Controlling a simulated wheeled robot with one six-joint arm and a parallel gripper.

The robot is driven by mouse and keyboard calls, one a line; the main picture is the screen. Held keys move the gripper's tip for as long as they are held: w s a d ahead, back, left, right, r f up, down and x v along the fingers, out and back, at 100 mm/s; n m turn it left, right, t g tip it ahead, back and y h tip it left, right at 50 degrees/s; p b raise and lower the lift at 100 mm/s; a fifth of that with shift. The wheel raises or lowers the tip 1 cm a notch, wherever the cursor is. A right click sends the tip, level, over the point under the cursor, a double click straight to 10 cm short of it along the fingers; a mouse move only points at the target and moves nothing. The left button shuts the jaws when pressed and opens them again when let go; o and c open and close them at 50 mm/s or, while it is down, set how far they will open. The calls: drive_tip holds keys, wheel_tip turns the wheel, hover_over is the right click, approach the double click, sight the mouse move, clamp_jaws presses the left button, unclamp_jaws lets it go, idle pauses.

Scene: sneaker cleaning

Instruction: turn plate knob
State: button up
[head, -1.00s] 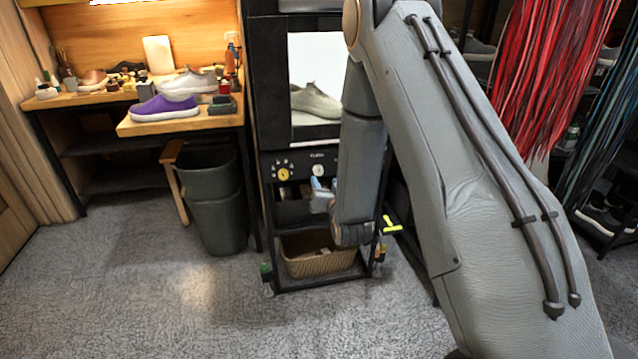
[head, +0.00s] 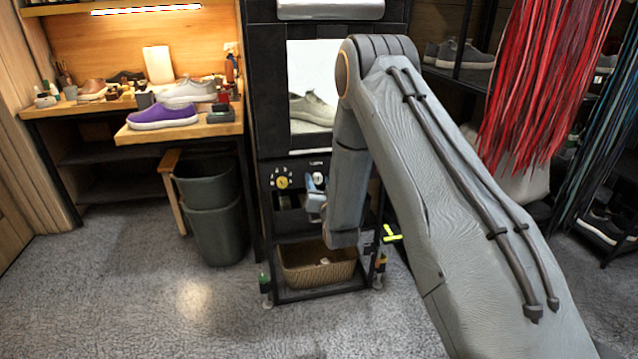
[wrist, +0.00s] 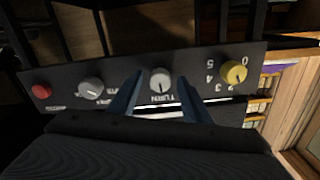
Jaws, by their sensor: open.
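A black control panel (wrist: 25,85) carries a row of knobs. In the wrist view a grey knob (wrist: 160,81) labelled TURN, upside down, appears between the two blue fingers of my gripper (wrist: 160,100). The fingers are apart, and I cannot tell whether they touch it. A yellow numbered knob (wrist: 233,72) is to the right and another grey knob (wrist: 90,87) to the left. In the head view the yellow knob (head: 282,182) and a pale knob (head: 318,178) show, with my gripper (head: 313,203) just below the pale one. My arm hides the panel's right part.
A red button (wrist: 41,91) is at the panel's left end in the wrist view. Above the panel, a grey shoe (head: 313,108) sits in the cabinet. A basket (head: 318,272) is on the lower shelf. A dark bin (head: 212,215) stands left. The floor in front is clear.

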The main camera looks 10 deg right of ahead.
drive_tip(key=c, duration=1)
drive_tip(key=shift+c, duration=0.2)
drive_tip(key=shift+n, duration=0.4)
drive_tip(key=n, duration=0.3)
drive_tip(key=shift+n, duration=0.4)
drive_tip(key=shift+n+p, duration=0.35)
drive_tip(key=shift+n, duration=1.55)
drive_tip(key=o, duration=1)
